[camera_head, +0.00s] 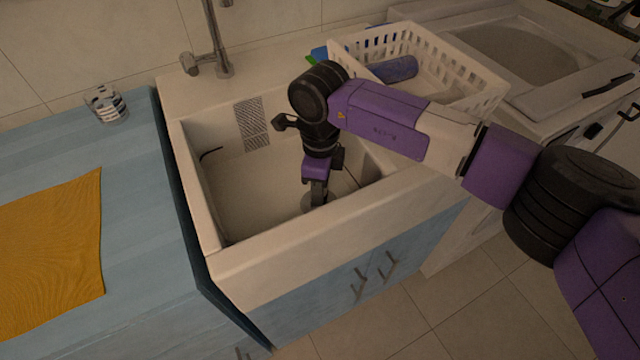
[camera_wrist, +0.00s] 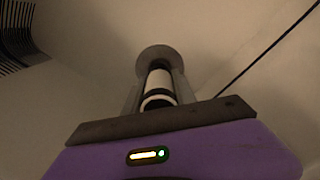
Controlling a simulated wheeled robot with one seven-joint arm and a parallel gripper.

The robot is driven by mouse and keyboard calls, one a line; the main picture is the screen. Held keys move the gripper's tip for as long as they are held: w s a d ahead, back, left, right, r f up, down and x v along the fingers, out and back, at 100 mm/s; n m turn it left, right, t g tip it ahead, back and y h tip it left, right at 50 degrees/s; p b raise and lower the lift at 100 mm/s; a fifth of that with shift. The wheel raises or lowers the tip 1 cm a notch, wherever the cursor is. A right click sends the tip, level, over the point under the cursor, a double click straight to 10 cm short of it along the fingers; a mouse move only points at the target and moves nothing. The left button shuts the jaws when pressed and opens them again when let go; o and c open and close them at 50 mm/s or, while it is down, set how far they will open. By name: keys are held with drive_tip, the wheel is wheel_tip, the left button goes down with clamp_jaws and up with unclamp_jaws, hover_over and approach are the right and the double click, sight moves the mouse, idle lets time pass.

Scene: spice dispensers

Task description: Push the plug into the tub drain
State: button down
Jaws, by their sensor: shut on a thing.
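The tub (camera_head: 245,195) is a white sink basin in a blue cabinet. My gripper (camera_head: 317,196) reaches down into it, with its tips low near the basin floor. A grey round drain (camera_head: 306,203) shows beside the tips, partly hidden by my gripper. In the wrist view my gripper (camera_wrist: 159,95) is shut on a black-and-white cylindrical thing, which I take as the plug (camera_wrist: 158,80). A grey round piece (camera_wrist: 156,52), seemingly the drain, lies just beyond the plug's far end. I cannot tell whether the plug touches it or sits inside.
A thin dark cord (camera_wrist: 262,55) runs beside my gripper. A slotted grille (camera_head: 252,122) is on the back wall. A faucet (camera_head: 212,55) stands behind the tub. A white basket (camera_head: 470,100) is at right; a striped cup (camera_head: 106,104) and orange cloth (camera_head: 50,250) are at left.

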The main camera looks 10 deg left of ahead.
drive_tip(key=shift+f+b, duration=0.8)
drive_tip(key=shift+f, duration=0.85)
drive_tip(key=c, duration=0.9)
unclamp_jaws()
drive_tip(key=shift+c, duration=0.2)
drive_tip(key=shift+r, duration=0.15)
wheel_tip(320, 180, up, 8)
drive_tip(key=shift+f+p, duration=0.25)
drive_tip(key=shift+p, duration=0.05)
drive_tip(key=shift+r, duration=0.1)
